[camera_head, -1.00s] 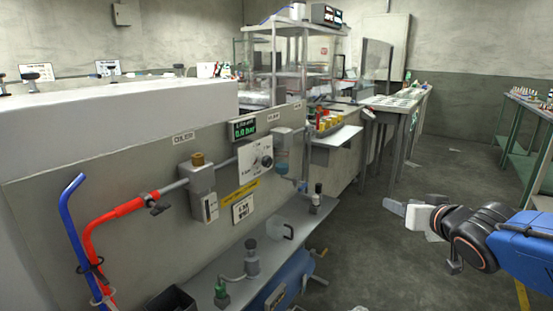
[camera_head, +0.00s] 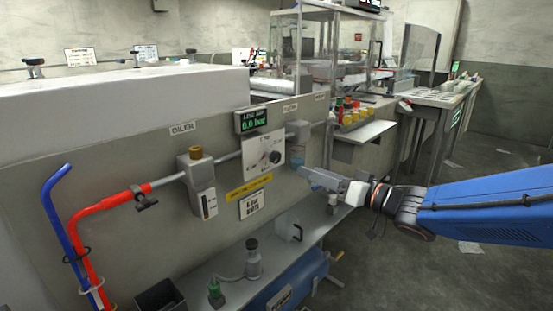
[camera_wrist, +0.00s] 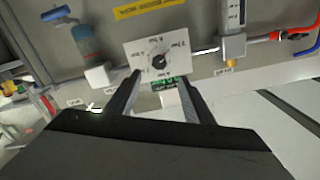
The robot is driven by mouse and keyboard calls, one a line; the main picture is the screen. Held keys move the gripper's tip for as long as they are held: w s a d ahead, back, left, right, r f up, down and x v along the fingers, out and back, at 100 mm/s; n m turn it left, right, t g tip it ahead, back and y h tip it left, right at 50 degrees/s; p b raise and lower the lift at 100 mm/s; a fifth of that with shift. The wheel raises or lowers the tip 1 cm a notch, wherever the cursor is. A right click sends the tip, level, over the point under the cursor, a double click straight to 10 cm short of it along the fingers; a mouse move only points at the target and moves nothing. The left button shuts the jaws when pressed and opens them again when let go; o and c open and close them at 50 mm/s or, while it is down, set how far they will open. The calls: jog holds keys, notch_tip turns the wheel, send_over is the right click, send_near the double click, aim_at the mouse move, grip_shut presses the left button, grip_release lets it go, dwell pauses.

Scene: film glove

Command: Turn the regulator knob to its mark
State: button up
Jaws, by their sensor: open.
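The regulator knob (camera_head: 275,157) is a small dark dial on a white square scale plate on the wall panel. It also shows in the wrist view as a black knob (camera_wrist: 159,61) at the middle of the white plate (camera_wrist: 175,50), with marks around it too small to read. My gripper (camera_head: 303,171) is in front of the panel, just right of the plate. In the wrist view its two dark fingers (camera_wrist: 158,97) are spread apart and empty, with the knob beyond and between their tips. I cannot tell the remaining distance. The green pressure display (camera_head: 252,120) above the plate reads 0.0 bar.
An oiler block (camera_head: 199,180) with a brass top sits on the pipe left of the plate. A red hose (camera_head: 112,200) and blue pipe (camera_head: 52,195) are at far left. A shelf (camera_head: 215,265) below carries a bottle (camera_head: 253,262). Yellow-capped items (camera_head: 352,118) stand at right.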

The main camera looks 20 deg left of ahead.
aim_at(278, 159)
jog(key=x, duration=1.4)
jog(key=shift+w+a, duration=0.1)
jog(key=shift+w, duration=0.05)
jog(key=c, duration=1)
